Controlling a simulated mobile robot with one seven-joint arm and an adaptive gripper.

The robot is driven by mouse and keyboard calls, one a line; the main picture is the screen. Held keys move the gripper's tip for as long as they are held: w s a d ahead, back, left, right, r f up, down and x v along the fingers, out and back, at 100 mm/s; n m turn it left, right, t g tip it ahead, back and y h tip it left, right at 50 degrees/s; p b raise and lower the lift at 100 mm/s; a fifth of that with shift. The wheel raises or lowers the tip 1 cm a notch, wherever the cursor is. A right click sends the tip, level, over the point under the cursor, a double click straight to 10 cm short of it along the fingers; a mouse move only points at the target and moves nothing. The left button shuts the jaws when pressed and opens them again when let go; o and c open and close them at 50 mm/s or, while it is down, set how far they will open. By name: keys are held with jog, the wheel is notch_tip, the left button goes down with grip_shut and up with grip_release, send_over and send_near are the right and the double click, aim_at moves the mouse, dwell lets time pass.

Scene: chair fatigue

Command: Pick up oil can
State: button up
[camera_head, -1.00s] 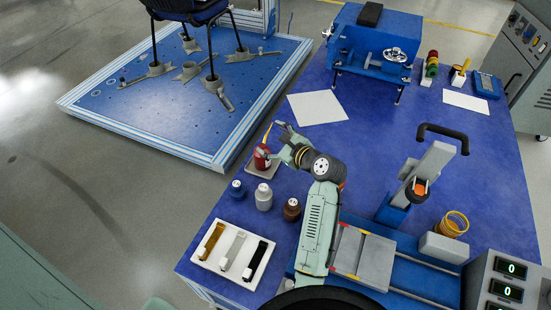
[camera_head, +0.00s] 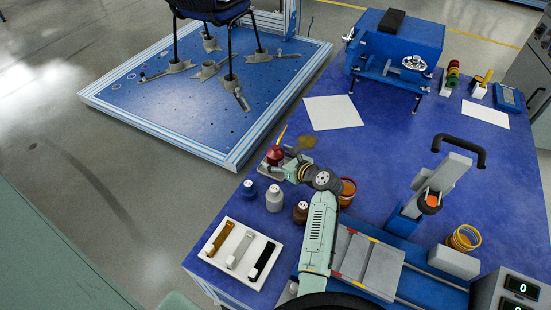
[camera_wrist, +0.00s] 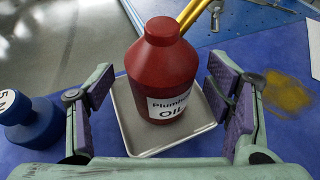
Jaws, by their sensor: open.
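The oil can is a dark red bottle with a white label reading "OIL" (camera_wrist: 160,72). It stands upright on a small grey tray (camera_wrist: 136,137) and also shows in the head view (camera_head: 274,155), near the table's left edge. In the head view my gripper (camera_head: 287,166) is low beside the can and partly covers the tray.
A yellow pencil-like stick (camera_head: 281,134) leans behind the can. A yellowish stain (camera_wrist: 288,93) lies to the right.

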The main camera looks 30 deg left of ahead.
jog(key=shift+w+a+f, duration=0.25)
jog(key=shift+a, duration=0.3)
jog(key=shift+c, duration=0.4)
jog(key=c, duration=1.6)
jog(key=shift+r, duration=0.1)
grip_shut()
jog(key=shift+r, duration=0.1)
